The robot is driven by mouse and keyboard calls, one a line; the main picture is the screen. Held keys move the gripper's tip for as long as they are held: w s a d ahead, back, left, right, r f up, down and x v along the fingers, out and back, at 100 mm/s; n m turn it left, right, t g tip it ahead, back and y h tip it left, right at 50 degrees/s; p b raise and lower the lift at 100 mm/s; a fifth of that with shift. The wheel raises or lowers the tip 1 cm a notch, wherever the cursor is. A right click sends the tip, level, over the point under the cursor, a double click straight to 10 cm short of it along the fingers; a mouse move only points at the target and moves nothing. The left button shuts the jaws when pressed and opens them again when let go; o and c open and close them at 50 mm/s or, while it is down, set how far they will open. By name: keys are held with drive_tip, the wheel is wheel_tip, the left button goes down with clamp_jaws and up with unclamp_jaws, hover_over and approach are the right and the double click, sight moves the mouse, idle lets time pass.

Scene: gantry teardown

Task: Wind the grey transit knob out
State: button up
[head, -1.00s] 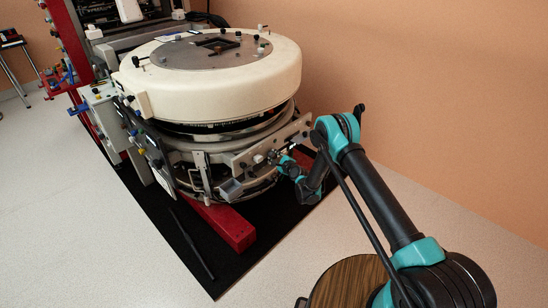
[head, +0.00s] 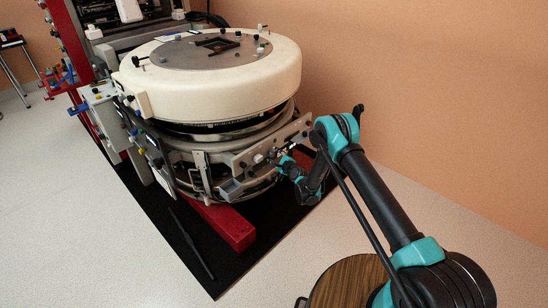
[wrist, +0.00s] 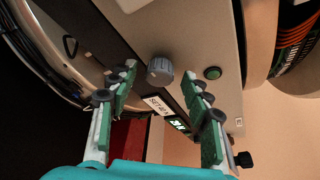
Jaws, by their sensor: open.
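The grey knob (wrist: 160,70) is a ribbed round knob on a grey metal plate (wrist: 195,25), in the upper middle of the wrist view. My gripper (wrist: 162,82) is open, with one green-padded finger to the left of the knob and one to the right. There is a visible gap on both sides and no finger appears to touch it. In the head view my gripper (head: 279,158) is at the front right of the lower ring of the gantry, small, and the knob cannot be made out there.
A green button (wrist: 213,73) sits right of the knob, and a label (wrist: 158,105) and a lit display (wrist: 180,125) lie below it. A black knob (wrist: 244,159) is at lower right. The white gantry drum (head: 215,90) stands above, with a red beam (head: 229,226) below.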

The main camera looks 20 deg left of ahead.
wheel_tip(320, 180, up, 10)
idle(0.6)
